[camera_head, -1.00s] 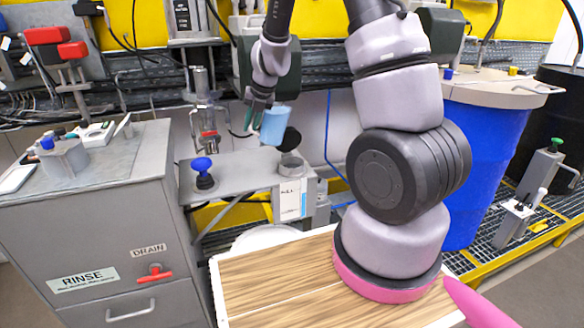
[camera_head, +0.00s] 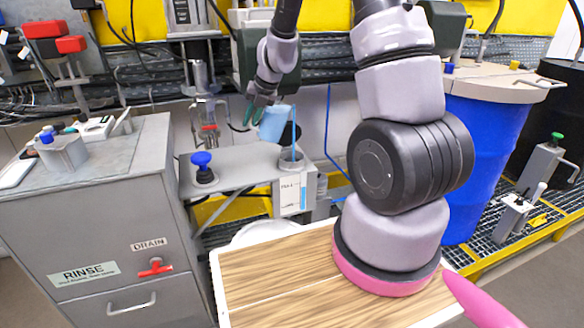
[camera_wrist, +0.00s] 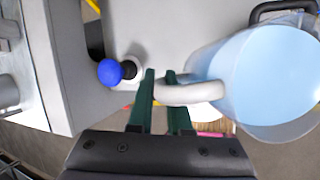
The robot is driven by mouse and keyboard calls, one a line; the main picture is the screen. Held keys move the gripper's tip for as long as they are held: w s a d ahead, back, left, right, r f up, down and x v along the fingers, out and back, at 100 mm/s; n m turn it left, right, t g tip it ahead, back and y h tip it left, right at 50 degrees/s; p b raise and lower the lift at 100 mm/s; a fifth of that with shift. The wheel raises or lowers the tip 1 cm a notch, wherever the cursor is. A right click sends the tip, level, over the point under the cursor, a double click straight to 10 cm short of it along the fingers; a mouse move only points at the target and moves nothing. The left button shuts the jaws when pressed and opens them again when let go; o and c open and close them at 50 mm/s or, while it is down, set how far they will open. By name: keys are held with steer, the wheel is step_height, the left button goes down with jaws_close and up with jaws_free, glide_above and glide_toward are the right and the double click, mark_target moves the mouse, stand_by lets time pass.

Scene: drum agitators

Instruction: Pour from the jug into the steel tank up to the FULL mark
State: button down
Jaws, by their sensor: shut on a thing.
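The light-blue jug (camera_head: 273,125) hangs tilted above the small steel tank (camera_head: 291,163), with a thin blue stream falling from its right side into the tank's opening. My gripper (camera_head: 255,112) is shut on the jug's handle. In the wrist view the green fingers (camera_wrist: 160,92) close on the white handle (camera_wrist: 188,94), and the clear jug (camera_wrist: 268,78) shows blue liquid inside. The gauge plate (camera_head: 290,196) on the tank's front has a FULL label near its top and a blue column at its right. The column's exact height against the mark is too small to read.
A blue knob (camera_head: 202,160) stands on the grey bench left of the tank. A grey rinse cabinet (camera_head: 100,215) is at the left, and a large blue drum (camera_head: 480,165) at the right. A wall with pipes lies behind.

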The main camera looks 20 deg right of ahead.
steer(key=shift+y+p, duration=0.3)
steer(key=shift+p, duration=0.65)
steer(key=shift+f+y, duration=0.2)
steer(key=shift+y, duration=0.1)
stand_by(0.5)
steer(key=shift+d+r+m+y, duration=0.2)
steer(key=shift+r+m+y, duration=0.1)
steer(key=shift+y, duration=0.45)
steer(key=shift+d+r+m+y, duration=0.2)
steer(key=shift+r+y, duration=0.1)
steer(key=shift+y, duration=0.45)
stand_by(4.8)
